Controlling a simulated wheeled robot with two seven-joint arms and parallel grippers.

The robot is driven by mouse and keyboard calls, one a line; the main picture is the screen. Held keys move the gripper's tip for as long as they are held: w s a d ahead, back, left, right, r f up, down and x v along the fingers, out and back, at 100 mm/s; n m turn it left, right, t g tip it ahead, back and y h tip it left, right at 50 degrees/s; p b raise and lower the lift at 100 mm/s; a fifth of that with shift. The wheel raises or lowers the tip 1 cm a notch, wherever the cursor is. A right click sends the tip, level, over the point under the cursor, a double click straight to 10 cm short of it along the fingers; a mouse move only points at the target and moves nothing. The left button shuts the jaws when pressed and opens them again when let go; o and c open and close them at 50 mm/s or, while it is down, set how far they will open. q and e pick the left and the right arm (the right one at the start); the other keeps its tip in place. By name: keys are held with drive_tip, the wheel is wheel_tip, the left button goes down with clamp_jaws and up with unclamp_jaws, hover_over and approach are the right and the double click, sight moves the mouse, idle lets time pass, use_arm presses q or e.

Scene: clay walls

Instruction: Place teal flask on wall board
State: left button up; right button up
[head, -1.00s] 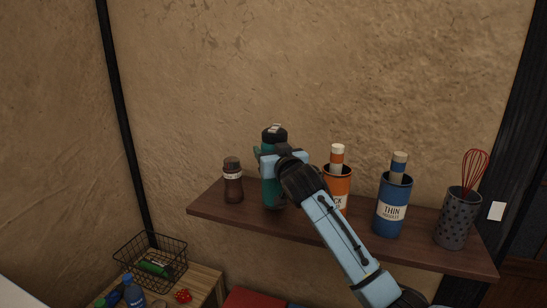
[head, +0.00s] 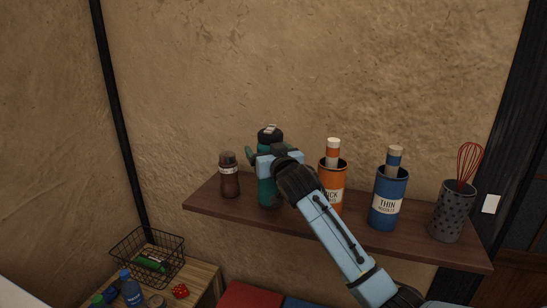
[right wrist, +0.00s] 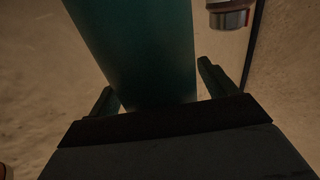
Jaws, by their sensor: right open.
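The teal flask (head: 267,192) with a black cap stands upright on the dark brown wall board (head: 225,207), left of its middle, as seen in the head view. My right gripper (head: 262,154) is at the flask's upper body, its fingers open on either side of it. In the right wrist view the flask (right wrist: 145,50) fills the space between the spread fingers, with a gap showing beside the right finger. The arm hides part of the flask's right side. My left gripper is not in view.
A brown jar (head: 229,176) stands left of the flask. To the right stand an orange canister (head: 333,178), a blue canister (head: 388,206) and a dotted grey holder (head: 452,213) with a red whisk. A wire basket (head: 147,255) sits on a wooden table below left.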

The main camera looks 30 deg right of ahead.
drive_tip(key=s+a+b, duration=0.1)
drive_tip(key=s+a, duration=0.1)
drive_tip(key=s, duration=0.9)
drive_tip(key=shift+s, duration=0.4)
drive_tip(key=shift+a, duration=0.1)
